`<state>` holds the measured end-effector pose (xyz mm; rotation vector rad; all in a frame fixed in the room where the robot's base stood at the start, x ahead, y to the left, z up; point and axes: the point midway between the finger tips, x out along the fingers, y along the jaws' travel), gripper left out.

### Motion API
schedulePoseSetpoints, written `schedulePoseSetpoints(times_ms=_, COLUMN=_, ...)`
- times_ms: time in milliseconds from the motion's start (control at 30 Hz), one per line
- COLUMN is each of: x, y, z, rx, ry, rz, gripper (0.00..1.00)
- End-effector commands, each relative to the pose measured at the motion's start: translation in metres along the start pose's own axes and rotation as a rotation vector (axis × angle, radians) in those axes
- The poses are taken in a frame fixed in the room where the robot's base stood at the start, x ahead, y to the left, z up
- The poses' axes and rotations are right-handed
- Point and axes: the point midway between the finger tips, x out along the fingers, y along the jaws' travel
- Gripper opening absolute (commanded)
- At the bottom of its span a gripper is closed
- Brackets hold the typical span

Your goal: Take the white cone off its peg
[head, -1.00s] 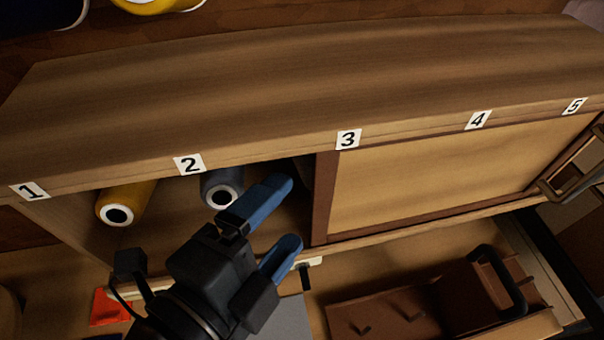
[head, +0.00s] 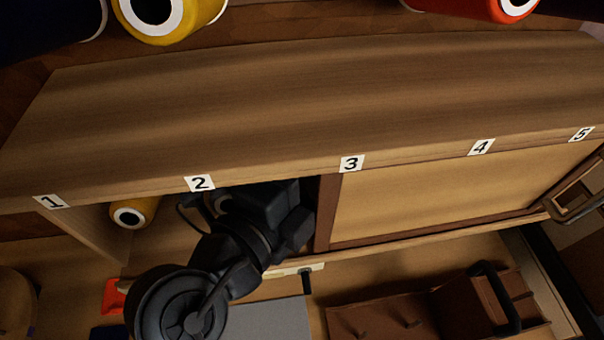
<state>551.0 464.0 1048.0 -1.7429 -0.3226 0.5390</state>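No white cone shows in the head view. My gripper (head: 272,212) reaches into the open compartment under the shelf, between labels 2 and 3. Its blue fingers are hidden inside, so I cannot see whether they are open or hold anything. A yellow cone (head: 133,212) lies end-on in the same compartment, further left under labels 1 and 2.
A wooden shelf (head: 300,110) with numbered labels spans above. A tan panel (head: 430,195) closes the right side. Large yellow (head: 190,25) and red (head: 480,8) cones hang above. Below are a brown pegged tray (head: 375,320) and a red item (head: 112,297).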

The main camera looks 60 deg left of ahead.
Motion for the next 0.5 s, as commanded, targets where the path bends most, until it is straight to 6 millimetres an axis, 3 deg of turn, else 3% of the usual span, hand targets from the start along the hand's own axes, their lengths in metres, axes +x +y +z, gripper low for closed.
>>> schedulePoseSetpoints(times_ms=167, x=0.0000, y=0.0001, z=0.0000, rx=0.000, ry=0.000, rz=0.000, gripper=0.83)
schedulePoseSetpoints(times_ms=500, x=-0.0002, y=0.0000, z=0.0001, rx=0.000, ry=0.000, rz=0.000, gripper=0.51)
